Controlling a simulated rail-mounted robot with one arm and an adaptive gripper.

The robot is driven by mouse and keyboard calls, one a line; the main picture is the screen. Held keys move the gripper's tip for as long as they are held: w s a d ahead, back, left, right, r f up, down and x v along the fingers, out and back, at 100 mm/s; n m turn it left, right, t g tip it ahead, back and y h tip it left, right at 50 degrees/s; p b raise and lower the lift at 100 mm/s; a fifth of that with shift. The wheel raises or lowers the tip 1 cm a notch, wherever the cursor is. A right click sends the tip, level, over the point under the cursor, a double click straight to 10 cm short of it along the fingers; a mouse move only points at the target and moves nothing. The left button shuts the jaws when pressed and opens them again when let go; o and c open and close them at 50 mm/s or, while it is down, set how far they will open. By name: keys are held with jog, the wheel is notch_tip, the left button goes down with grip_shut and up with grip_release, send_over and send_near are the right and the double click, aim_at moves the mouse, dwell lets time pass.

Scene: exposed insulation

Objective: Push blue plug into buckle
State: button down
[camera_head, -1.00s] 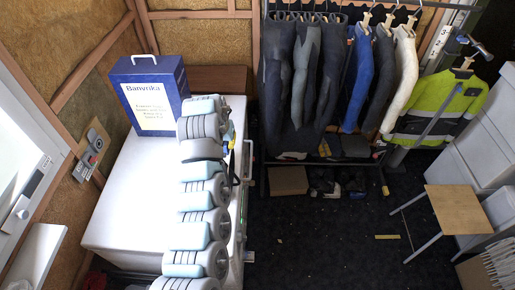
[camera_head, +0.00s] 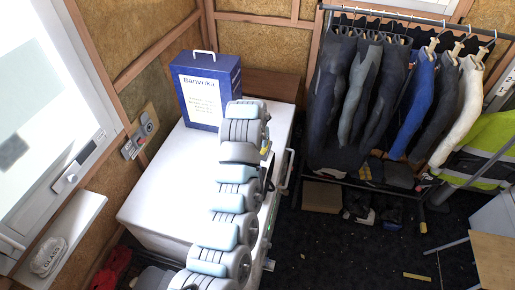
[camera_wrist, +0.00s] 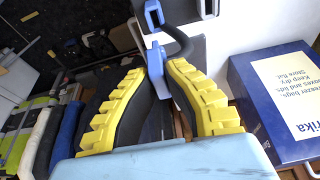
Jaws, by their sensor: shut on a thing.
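My gripper (camera_wrist: 157,64) shows in the wrist view with its two yellow-padded fingers closed together at the tips. Between the tips is the blue plug (camera_wrist: 155,56), with a black curved cord or strap (camera_wrist: 183,42) beside it. Just above the plug is a blue and dark fitting (camera_wrist: 153,14), which looks like the buckle. In the head view my arm hides most of this area, at the right side of the white chest (camera_head: 165,200).
A blue box (camera_head: 206,90) with a white label stands on the chest, and to the right in the wrist view (camera_wrist: 285,100). A rack of wetsuits (camera_head: 370,100) stands at the back right. A wooden stool (camera_head: 495,258) is at the right. Dark floor lies between.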

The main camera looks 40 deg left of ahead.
jog(key=shift+f+b, duration=0.7)
jog(key=shift+f, duration=1.85)
jog(key=shift+b, duration=0.5)
jog(key=shift+f+b, duration=0.65)
jog(key=shift+f, duration=1)
dwell(0.3)
jog(key=c, duration=1.2)
grip_release()
jog(key=shift+o, duration=0.2)
jog(key=shift+r, duration=0.1)
jog(key=v, duration=1.2)
jog(key=shift+s, duration=0.15)
